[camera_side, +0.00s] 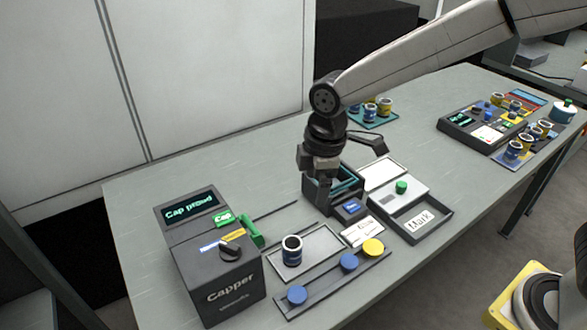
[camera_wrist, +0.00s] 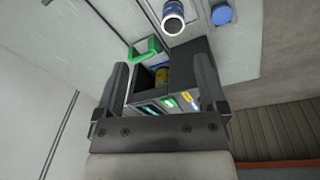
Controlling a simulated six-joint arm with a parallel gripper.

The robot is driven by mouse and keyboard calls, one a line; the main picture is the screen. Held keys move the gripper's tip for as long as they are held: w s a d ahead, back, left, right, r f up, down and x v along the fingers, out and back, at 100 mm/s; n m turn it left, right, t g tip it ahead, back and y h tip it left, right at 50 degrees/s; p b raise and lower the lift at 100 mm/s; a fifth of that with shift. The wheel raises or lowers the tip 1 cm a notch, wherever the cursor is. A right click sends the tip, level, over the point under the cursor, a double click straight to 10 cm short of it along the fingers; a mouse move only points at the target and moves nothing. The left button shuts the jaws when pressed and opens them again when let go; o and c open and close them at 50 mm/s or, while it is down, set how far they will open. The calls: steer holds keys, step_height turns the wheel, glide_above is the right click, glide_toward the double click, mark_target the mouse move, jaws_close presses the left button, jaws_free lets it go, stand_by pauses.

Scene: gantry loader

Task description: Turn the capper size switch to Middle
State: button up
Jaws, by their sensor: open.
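The dark capper box (camera_side: 215,280) stands at the front left of the bench. Its display reads "Cap proud". The black size switch (camera_side: 231,250) is a small knob on its sloped front, beside a blue label and a yellow label. I cannot read its setting. My gripper (camera_side: 320,190) is well behind and to the right of the capper, pointing down near a dark box with a teal top. In the wrist view my gripper (camera_wrist: 162,70) has its two fingers wide apart and empty. A dark box with small coloured labels (camera_wrist: 168,103) shows between them; the knob cannot be made out.
An open cup (camera_side: 292,251) stands on a grey plate right of the capper. A rail holds blue and yellow caps (camera_side: 349,262). A green part (camera_side: 252,232) sticks out beside the capper. A "Mark" tray (camera_side: 420,222) lies further right. A pale wall stands behind the bench.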

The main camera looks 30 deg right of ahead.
steer(key=w+a+r+n, duration=0.1)
steer(key=a+r+n, duration=0.1)
steer(key=a+n, duration=0.55)
steer(key=r+n+g, duration=0.1)
steer(key=r+n, duration=0.1)
steer(key=n, duration=0.2)
glide_above(229, 245)
steer(key=shift+f, duration=4)
jaws_close()
